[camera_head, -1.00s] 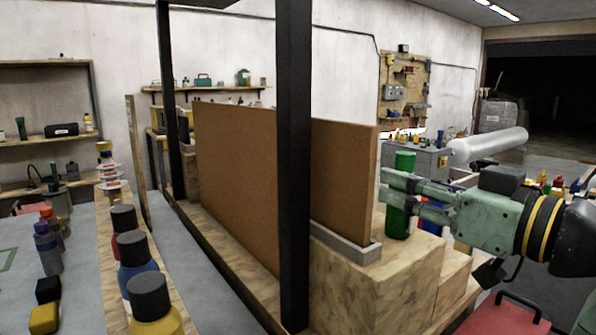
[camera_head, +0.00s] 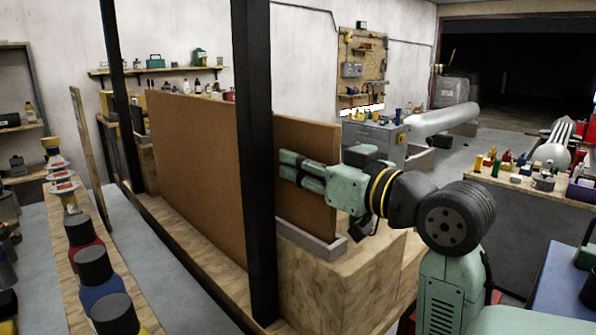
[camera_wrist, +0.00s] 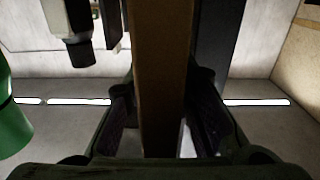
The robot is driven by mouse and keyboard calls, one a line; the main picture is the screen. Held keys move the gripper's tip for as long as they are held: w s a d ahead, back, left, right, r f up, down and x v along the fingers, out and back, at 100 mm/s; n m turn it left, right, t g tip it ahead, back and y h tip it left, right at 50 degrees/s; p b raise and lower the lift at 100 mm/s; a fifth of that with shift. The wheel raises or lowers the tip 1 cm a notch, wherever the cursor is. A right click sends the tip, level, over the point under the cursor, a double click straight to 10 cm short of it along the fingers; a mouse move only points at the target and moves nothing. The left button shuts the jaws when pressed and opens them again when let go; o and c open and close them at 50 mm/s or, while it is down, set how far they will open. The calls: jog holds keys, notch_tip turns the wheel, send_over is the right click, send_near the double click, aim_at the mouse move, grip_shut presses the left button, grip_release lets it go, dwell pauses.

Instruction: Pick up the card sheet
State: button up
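The card sheet (camera_head: 200,150) is a large brown panel standing upright on its long edge. Its near right end sits in a grey channel (camera_head: 308,238) on a wooden block. A black post hides part of its face. My gripper (camera_head: 282,168) is at the sheet's right end, fingers pointing left. In the wrist view the sheet's brown edge (camera_wrist: 162,45) runs between the two fingers of my gripper (camera_wrist: 163,85). The fingers are apart, with small gaps showing beside the sheet.
The black post (camera_head: 256,150) stands close left of my fingertips. A green cylinder (camera_wrist: 14,118) shows at the left of the wrist view. Bottles (camera_head: 95,275) line a ledge at left. A table with small items (camera_head: 540,180) stands at right.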

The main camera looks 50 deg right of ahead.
jog(key=shift+w, duration=0.35)
jog(key=shift+c, duration=0.3)
grip_shut()
jog(key=shift+r, duration=0.1)
